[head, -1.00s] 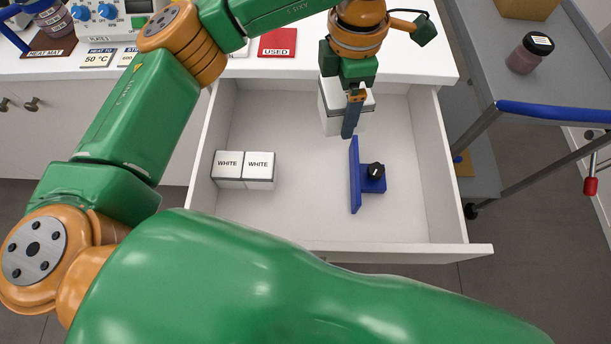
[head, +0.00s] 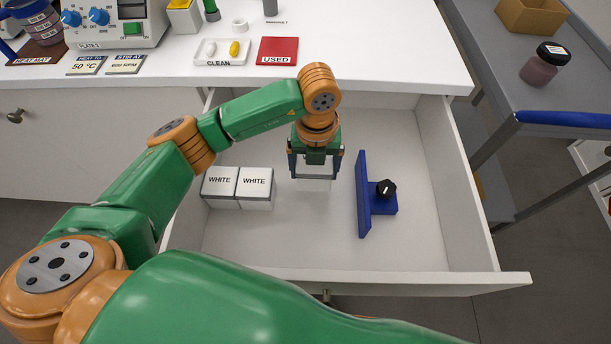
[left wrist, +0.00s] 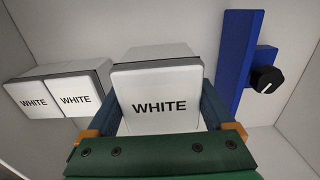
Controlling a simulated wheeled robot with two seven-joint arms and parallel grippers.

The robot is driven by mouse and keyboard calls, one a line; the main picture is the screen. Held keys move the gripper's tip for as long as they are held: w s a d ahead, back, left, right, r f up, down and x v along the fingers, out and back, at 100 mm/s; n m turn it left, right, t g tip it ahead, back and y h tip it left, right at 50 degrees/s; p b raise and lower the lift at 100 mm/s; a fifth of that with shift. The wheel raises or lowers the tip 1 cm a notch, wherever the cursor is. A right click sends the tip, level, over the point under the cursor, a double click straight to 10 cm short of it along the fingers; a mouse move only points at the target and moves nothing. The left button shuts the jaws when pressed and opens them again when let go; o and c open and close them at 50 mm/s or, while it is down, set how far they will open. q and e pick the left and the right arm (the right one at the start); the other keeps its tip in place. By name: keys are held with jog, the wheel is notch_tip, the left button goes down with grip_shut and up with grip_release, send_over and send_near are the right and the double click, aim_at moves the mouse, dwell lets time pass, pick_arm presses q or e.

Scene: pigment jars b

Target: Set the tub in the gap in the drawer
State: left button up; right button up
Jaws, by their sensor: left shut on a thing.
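A white tub (head: 314,184) with WHITE on its lid is between the fingers of my left gripper (head: 315,172). My left gripper is shut on it, inside the open drawer (head: 420,262). In the left wrist view the held tub (left wrist: 160,100) shows its label upright. Two more WHITE tubs, a left one (head: 219,187) and a right one (head: 255,188), stand side by side at the drawer's left. A blue divider with a black knob (head: 363,195) stands to the right. The held tub is over the gap between them, apart from both. I cannot tell whether it touches the drawer floor.
The counter (head: 370,50) behind holds a red USED mat (head: 277,51), a CLEAN tray (head: 222,52) and a hot plate unit (head: 115,22). A grey cart (head: 505,75) with a jar (head: 545,64) stands at the right. The drawer floor in front of the divider is clear.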

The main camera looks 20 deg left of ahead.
pick_arm(q)
jog(key=f, duration=0.1)
jog(key=a+f, duration=0.1)
jog(key=f, duration=0.3)
jog(key=shift+a+p, duration=0.3)
jog(key=shift+a, duration=0.05)
jog(key=shift+w+f, duration=0.1)
jog(key=shift+f, duration=0.25)
jog(key=o, duration=1.3)
notch_tip(320, 180, up, 12)
jog(key=shift+r+b, duration=0.2)
jog(key=shift+b, duration=0.1)
